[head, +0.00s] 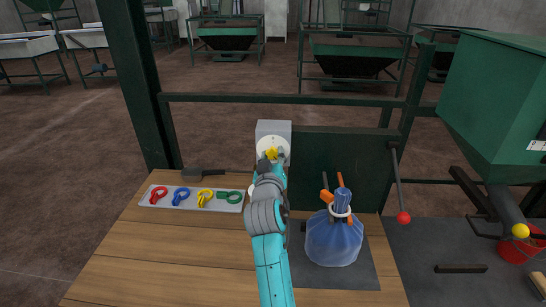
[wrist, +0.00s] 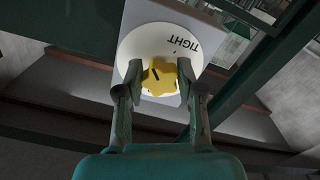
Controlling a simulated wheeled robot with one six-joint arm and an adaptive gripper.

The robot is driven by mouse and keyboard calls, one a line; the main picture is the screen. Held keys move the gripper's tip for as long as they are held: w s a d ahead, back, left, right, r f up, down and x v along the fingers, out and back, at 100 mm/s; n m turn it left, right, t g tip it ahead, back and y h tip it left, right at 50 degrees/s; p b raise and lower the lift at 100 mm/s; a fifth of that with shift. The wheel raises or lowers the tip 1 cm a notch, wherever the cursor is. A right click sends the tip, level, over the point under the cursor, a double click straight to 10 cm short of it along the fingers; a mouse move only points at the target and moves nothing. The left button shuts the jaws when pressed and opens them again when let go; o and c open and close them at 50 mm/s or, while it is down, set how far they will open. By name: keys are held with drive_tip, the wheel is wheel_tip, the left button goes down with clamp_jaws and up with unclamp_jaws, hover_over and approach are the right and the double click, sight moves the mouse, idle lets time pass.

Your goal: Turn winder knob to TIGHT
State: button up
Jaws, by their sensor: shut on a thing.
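The yellow winder knob (head: 270,153) sits on a white round dial (head: 272,143) on the front of a grey box (head: 273,127). In the wrist view the knob (wrist: 158,78) shows a short black mark left of its middle. The word TIGHT is printed on the dial (wrist: 140,45), up and to the right of the knob, and the mark does not point at it. My gripper (wrist: 161,92) is shut on the knob, one finger on each side. In the head view my gripper (head: 271,160) partly hides the knob and dial.
A tray (head: 147,203) with several coloured looped items lies left of my arm, a dark tool (head: 203,172) behind it. A tied blue bag (head: 334,243) stands to the right on a dark mat (head: 367,275). A red-ended lever (head: 402,217) hangs farther right. The front-left wood is clear.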

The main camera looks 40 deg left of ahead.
drive_tip(key=m, duration=0.7)
drive_tip(key=shift+f, duration=0.2)
drive_tip(key=m, duration=0.7)
drive_tip(key=shift+s+a, duration=0.15)
drive_tip(key=shift+m, duration=0.3)
drive_tip(key=o, duration=1.2)
drive_tip(key=shift+c, duration=0.2)
drive_tip(key=shift+r, duration=0.15)
drive_tip(key=v, duration=1.2)
